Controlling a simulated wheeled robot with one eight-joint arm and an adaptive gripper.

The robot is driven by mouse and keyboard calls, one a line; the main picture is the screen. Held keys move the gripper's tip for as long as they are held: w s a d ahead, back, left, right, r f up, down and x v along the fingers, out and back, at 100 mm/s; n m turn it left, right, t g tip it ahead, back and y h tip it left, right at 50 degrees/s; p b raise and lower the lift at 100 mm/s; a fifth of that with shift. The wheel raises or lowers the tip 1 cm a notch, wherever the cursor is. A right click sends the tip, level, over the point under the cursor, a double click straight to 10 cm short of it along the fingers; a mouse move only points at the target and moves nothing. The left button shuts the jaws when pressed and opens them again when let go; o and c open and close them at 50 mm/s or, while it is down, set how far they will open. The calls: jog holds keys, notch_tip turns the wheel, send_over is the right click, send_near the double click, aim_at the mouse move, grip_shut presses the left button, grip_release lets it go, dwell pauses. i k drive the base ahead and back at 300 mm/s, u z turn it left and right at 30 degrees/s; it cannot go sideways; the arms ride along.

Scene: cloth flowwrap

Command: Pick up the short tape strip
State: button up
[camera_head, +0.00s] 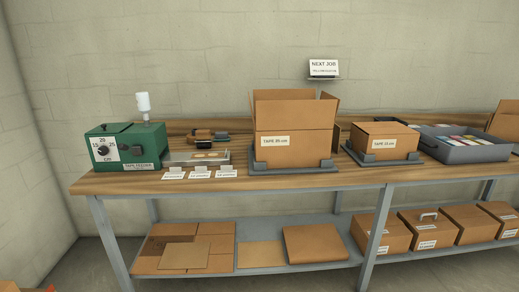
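A low metal tray (184,158) sits on the bench just right of the green tape feeder (123,145). Small brownish and yellowish flat pieces (208,154) lie on it. They may be tape strips, but they are too small to tell apart, and I cannot tell which is the short one. Three small white label cards (199,174) stand along the tray's front; their text is not readable. The feeder has a white dial with numbers including 15, 20 and 25. My gripper is not in view.
A brown-and-black hand tool (201,136) lies behind the tray. A grey bin (468,152) is at right. Flat cardboard and boxes fill the lower shelf.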

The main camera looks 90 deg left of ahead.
aim_at(215, 155)
jog(key=z, duration=0.15)
jog(key=k, duration=1.7)
jog(key=u, duration=2.6)
jog(key=i, duration=1.05)
